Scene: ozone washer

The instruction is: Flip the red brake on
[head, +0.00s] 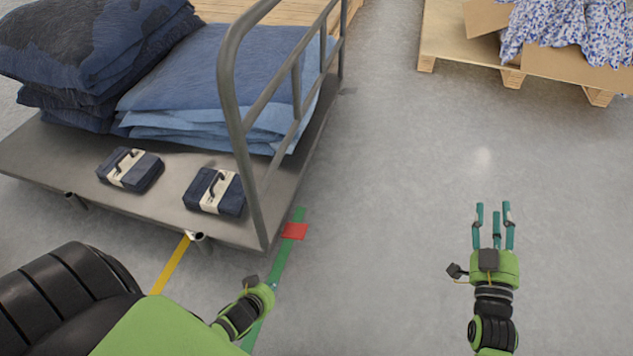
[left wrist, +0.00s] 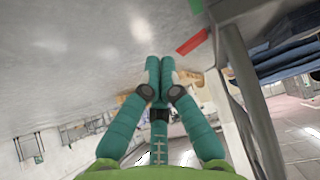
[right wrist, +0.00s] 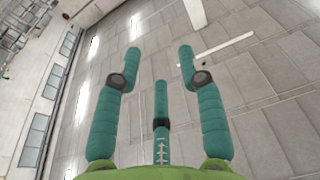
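The red brake (head: 294,231) shows as a flat red piece low beside the near right corner of the grey cart (head: 225,232). In the left wrist view the red brake (left wrist: 191,42) is ahead and right of the fingertips, apart from them. My left gripper (left wrist: 160,66) has its teal fingertips drawn together with nothing between them. In the head view it is below the brake, its fingers mostly hidden by its green body. My right gripper (head: 494,210) is open and empty over bare floor at the right; its spread fingers show in the right wrist view (right wrist: 160,60).
Green tape (head: 274,285) runs along the floor. A pallet (head: 450,45) is at the back right. Open floor lies between.

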